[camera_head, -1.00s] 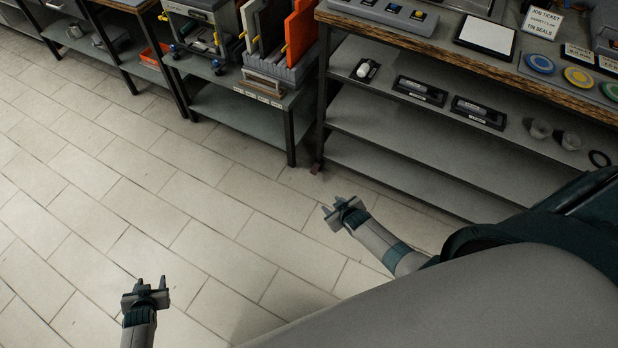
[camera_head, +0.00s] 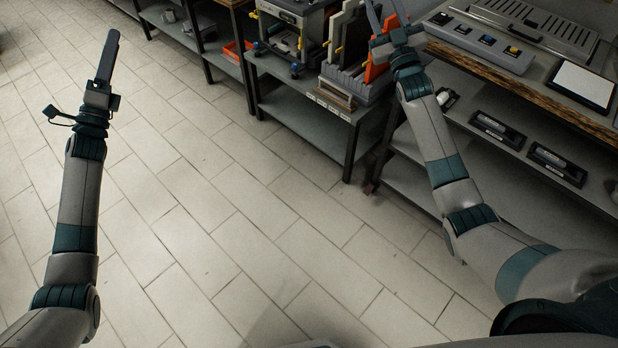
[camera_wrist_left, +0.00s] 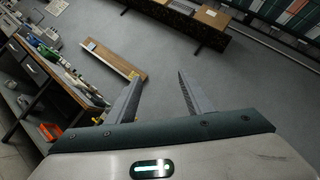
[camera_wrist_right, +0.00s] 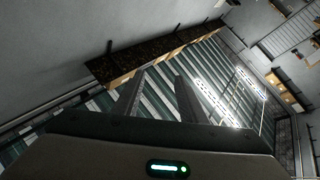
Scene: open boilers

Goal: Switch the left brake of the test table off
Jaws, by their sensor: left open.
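A grey metal-framed unit (camera_head: 291,12) stands on a low bench at the top middle of the head view. My left gripper (camera_head: 108,58) is raised at the left, over open floor, well away from the unit. It is open and empty in the left wrist view (camera_wrist_left: 158,90). My right gripper (camera_head: 386,22) is raised in front of the rack of panels. It is open and empty in the right wrist view (camera_wrist_right: 157,88).
A grey rack (camera_head: 352,82) with orange and grey panels stands right of the unit. A wood-edged workbench (camera_head: 530,88) with a button box (camera_head: 480,40) is at the right. An orange tray (camera_head: 238,50) lies on a shelf left. The tiled floor (camera_head: 240,230) is clear.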

